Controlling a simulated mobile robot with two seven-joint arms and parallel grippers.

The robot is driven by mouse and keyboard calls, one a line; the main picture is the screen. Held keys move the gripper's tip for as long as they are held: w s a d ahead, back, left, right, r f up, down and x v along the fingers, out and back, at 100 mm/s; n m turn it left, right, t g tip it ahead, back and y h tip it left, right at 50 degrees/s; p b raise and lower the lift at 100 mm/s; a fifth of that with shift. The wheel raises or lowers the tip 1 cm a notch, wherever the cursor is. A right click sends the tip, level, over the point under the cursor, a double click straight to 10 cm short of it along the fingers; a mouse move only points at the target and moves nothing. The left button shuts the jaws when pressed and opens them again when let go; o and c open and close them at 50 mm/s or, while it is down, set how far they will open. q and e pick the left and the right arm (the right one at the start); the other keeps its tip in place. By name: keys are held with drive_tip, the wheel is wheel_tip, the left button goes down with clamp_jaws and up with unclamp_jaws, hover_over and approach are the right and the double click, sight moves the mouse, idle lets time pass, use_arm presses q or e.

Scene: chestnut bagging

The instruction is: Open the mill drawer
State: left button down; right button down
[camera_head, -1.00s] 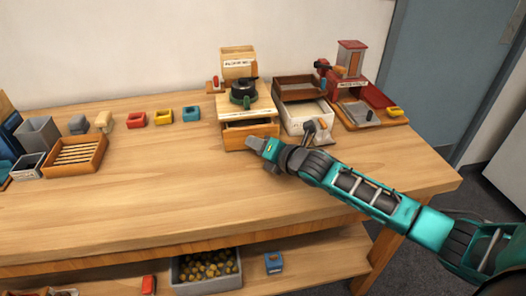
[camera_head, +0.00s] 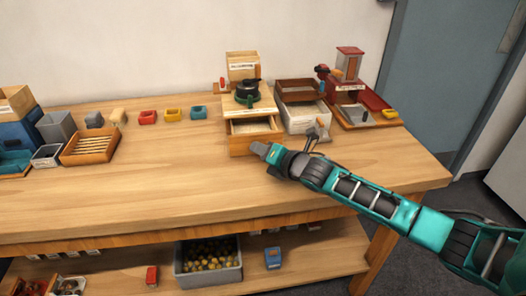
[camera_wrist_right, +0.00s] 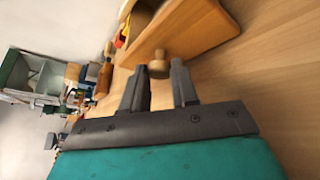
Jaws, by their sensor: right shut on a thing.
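The wooden mill (camera_head: 246,104), with a dark green and black grinder on top, stands at the back of the table. Its drawer (camera_head: 254,144) sticks out at the front, and part of its pale inside shows. My right gripper (camera_head: 257,149) is at the drawer front. In the right wrist view, its two fingers are on either side of the round wooden knob (camera_wrist_right: 158,66) of the drawer, and it is shut on the knob. My left gripper is not in view.
A white box with a brown tray (camera_head: 300,105) stands close right of the mill, beside a red machine (camera_head: 348,75). Small coloured cups (camera_head: 172,114) and a slatted wooden crate (camera_head: 90,146) stand to the left. The table front is clear. A bin of chestnuts (camera_head: 208,262) sits below.

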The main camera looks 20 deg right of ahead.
drive_tip(key=c, duration=1.3)
unclamp_jaws()
drive_tip(key=shift+s+a+f, duration=0.2)
drive_tip(key=shift+a+f, duration=0.05)
drive_tip(key=shift+f, duration=0.05)
drive_tip(key=o, duration=0.3)
drive_tip(key=shift+s+d+r, duration=0.1)
drive_tip(key=shift+r, duration=0.1)
drive_tip(key=shift+o, duration=0.7)
drive_tip(key=shift+d+r, duration=0.1)
drive_tip(key=v, duration=1.2)
drive_tip(key=shift+s+d+r, duration=0.1)
drive_tip(key=shift+s, duration=0.25)
